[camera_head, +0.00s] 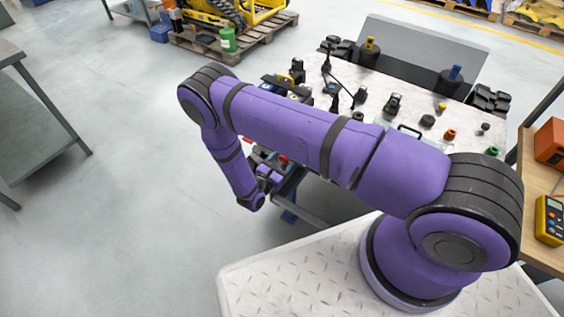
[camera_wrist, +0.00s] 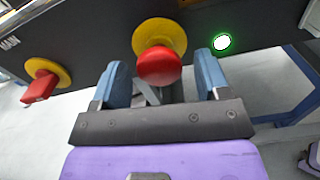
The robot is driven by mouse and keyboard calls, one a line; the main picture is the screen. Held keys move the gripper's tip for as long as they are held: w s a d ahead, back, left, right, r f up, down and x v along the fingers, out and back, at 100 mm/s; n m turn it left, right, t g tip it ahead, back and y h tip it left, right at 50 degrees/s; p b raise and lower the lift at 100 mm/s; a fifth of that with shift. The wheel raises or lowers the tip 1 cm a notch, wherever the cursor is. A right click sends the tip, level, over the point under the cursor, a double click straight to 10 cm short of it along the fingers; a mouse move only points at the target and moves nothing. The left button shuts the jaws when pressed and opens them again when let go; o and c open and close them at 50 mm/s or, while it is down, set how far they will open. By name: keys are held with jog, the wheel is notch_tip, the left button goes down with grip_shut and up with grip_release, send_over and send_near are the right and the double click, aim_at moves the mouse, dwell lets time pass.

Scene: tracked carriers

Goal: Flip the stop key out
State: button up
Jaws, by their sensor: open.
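In the wrist view a red mushroom-shaped stop key (camera_wrist: 158,67) stands out from a yellow round collar (camera_wrist: 160,33) on a dark panel (camera_wrist: 105,20). My gripper (camera_wrist: 161,76) is open, with one blue finger to the left and one to the right of the red head. The head shows between the fingers with gaps on both sides, so it does not look gripped. In the head view my purple arm reaches down to the near side of the workbench (camera_head: 383,82), and the stop key cannot be made out clearly there.
A red rotary handle (camera_wrist: 40,88) on a yellow plate, near a MAIN label, sits left of the stop key. A lit green lamp (camera_wrist: 222,41) is close by the right finger. Blue bench legs (camera_wrist: 290,112) stand to the right. Open floor (camera_head: 110,200) lies to the left.

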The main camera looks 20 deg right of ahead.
jog(key=v, duration=1)
jog(key=shift+s+a, duration=0.15)
jog(key=shift+a, duration=0.05)
jog(key=w+d+r+m+g, duration=0.2)
jog(key=r+m+g, duration=0.2)
jog(key=r, duration=0.6)
jog(key=w+d+r+m+g, duration=0.1)
jog(key=w+r+m+g, duration=0.25)
jog(key=r, duration=0.65)
jog(key=s+d+r+m+g+y, duration=0.2)
jog(key=d+r+m, duration=0.1)
jog(key=r, duration=0.6)
jog(key=s+d+r+m+g+y, duration=0.2)
jog(key=d+r+m+g, duration=0.15)
jog(key=r, duration=0.55)
jog(key=s+d+r+m+t+y, duration=0.1)
jog(key=s+d+r+m+y, duration=0.2)
jog(key=s+r, duration=0.3)
jog(key=s+d+r+m+t+y, duration=0.1)
jog(key=s+d+r+m+y, duration=0.2)
jog(key=r, duration=0.5)
jog(key=s+r+m+t+y, duration=0.2)
jog(key=s+r+t, duration=0.1)
jog(key=s, duration=0.4)
jog(key=s+d+r+m+t+y, duration=0.1)
jog(key=s+r+t+y, duration=0.1)
jog(key=s+r, duration=0.3)
jog(key=shift+s+m+t+y, duration=0.3)
jog(key=shift+s+m+t, duration=0.1)
jog(key=shift+s, duration=1)
